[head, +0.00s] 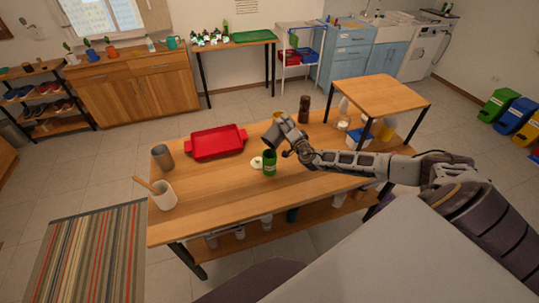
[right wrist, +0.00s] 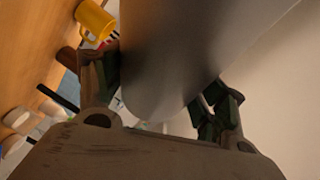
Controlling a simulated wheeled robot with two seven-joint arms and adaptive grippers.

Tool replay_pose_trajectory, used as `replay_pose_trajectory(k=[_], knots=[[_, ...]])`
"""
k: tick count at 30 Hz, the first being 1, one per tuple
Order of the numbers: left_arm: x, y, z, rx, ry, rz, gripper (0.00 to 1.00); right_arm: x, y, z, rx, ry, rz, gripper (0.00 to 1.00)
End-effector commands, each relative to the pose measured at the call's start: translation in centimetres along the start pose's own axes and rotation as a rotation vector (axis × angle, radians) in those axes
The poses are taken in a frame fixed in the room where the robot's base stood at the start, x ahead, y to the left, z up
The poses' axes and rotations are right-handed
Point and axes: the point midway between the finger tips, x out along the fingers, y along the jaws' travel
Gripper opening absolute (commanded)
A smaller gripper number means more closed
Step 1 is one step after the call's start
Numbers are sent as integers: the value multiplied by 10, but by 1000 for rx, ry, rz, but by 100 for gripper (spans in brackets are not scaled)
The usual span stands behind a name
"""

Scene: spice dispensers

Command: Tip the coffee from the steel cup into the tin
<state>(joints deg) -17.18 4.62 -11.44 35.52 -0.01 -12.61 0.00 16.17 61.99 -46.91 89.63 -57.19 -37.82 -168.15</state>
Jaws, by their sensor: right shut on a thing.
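My right gripper (head: 287,127) is shut on the steel cup (head: 271,135), which is held tilted above the table, just over the green tin (head: 270,164). In the right wrist view the cup (right wrist: 185,50) fills the space between the fingers. The green tin stands upright and open-topped on the wooden table. A pale round lid (head: 256,163) lies on the table at the tin's left. The cup's inside and any coffee are too small or hidden to make out. My left gripper is not in view.
A red tray (head: 217,143), a grey tumbler (head: 162,157) and a white crock with a wooden utensil (head: 163,198) stand on the left of the table (head: 215,190). A dark mill (head: 304,109) stands behind the gripper. A small raised wooden stand (head: 375,95) is at the right.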

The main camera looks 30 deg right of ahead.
Motion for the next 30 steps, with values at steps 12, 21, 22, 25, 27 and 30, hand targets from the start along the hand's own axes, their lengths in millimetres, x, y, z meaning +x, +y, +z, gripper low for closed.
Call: replay_pose_trajectory(k=[12, 21, 22, 25, 27, 30], knots=[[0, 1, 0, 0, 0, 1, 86, -2, -4, 1, -37, 10, -15, 42], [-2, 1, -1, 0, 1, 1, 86, -3, -10, 1, -64, 19, -29, 42], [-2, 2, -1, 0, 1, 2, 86, -3, -10, 2, -68, 20, -30, 42], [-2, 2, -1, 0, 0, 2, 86, -4, -11, 2, -79, 22, -34, 42], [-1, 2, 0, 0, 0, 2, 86, -4, -11, 3, -85, 24, -36, 42], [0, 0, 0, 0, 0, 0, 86, -5, -10, 4, -94, 27, -39, 42]])
